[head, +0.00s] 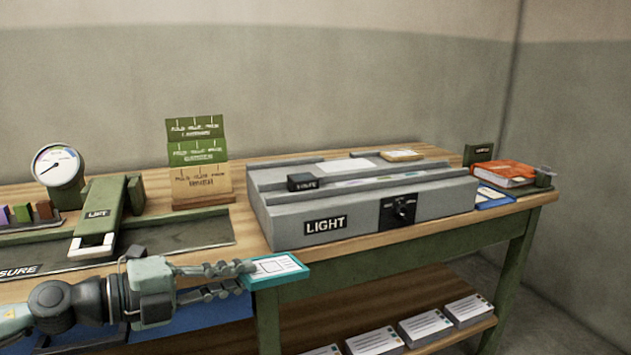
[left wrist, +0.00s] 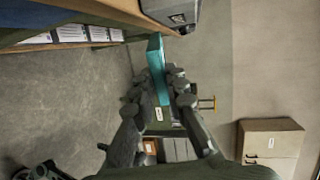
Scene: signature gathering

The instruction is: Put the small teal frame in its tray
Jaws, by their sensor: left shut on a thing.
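The small teal frame (head: 275,270) has a teal border and a pale face with a dark outlined square. My left gripper (head: 244,279) is shut on its left end and holds it flat, in front of the bench's front edge below the light box. In the left wrist view the teal frame (left wrist: 157,68) shows edge-on between the fingers of my left gripper (left wrist: 158,90). I cannot pick out its tray for certain. My right gripper is not in view.
The grey box marked LIGHT (head: 350,226) stands on the wooden bench behind the frame. A green lever press marked LIFT (head: 99,210) and a dial gauge (head: 58,166) stand left. Card stacks (head: 425,327) lie on the lower shelf. An orange book (head: 502,172) lies far right.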

